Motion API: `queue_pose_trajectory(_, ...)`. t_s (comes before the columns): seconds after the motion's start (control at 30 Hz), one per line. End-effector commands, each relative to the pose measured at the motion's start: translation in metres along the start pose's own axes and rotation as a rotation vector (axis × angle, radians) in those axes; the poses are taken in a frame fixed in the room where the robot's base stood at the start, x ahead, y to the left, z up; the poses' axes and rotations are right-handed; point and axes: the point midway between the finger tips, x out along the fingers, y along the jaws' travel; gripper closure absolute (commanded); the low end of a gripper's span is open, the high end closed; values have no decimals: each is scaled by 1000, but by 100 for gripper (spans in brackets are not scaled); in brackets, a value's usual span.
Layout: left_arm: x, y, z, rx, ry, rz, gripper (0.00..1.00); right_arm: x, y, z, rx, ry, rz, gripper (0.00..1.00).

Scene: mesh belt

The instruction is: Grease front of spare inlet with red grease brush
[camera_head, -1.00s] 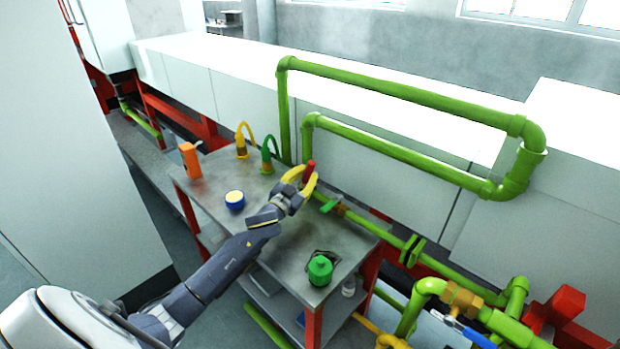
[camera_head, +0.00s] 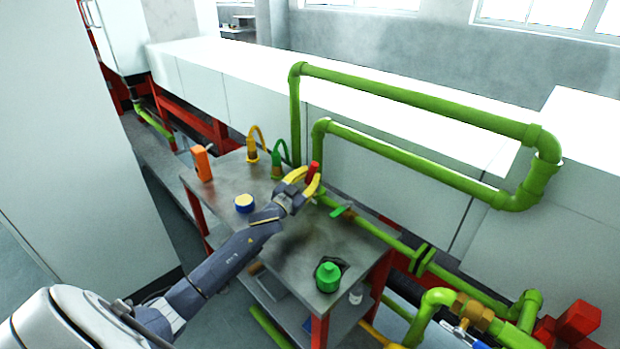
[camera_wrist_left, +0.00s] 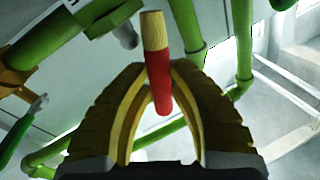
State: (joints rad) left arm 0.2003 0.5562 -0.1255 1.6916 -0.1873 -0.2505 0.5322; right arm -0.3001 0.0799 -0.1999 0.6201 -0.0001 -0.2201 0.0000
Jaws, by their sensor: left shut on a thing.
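My left gripper (camera_head: 303,183) reaches over the far side of the metal table and is shut on the red grease brush (camera_head: 313,173). In the left wrist view the brush (camera_wrist_left: 159,80) stands up between the yellow fingers (camera_wrist_left: 165,95), with a red body and a pale tan end pointing up in the picture. In the head view the gripper covers its lower part. I cannot tell which part is the spare inlet; green pipes and fittings run behind and to the right of the table. My right gripper is not in view.
The table (camera_head: 300,235) holds an orange device (camera_head: 202,163), a blue and yellow tin (camera_head: 244,203), a green container (camera_head: 328,276), and yellow (camera_head: 254,152) and green (camera_head: 278,165) hooked items. A green pipe loop (camera_head: 420,100) rises behind. The table's middle is clear.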

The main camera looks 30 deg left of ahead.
Motion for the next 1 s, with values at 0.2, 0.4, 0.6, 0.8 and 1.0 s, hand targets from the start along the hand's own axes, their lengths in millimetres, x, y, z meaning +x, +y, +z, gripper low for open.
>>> queue_pose_trajectory(0.2,2,-6,-20,0,5,1,100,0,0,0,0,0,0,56)
queue_pose_trajectory(0.4,4,-12,-36,1,7,1,100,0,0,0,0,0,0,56)
queue_pose_trajectory(0.6,5,-17,-50,0,6,0,100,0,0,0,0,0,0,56)
queue_pose_trajectory(0.8,5,-19,-55,-1,6,1,100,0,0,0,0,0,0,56)
queue_pose_trajectory(1.0,5,-19,-55,-1,6,1,100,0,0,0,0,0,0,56)
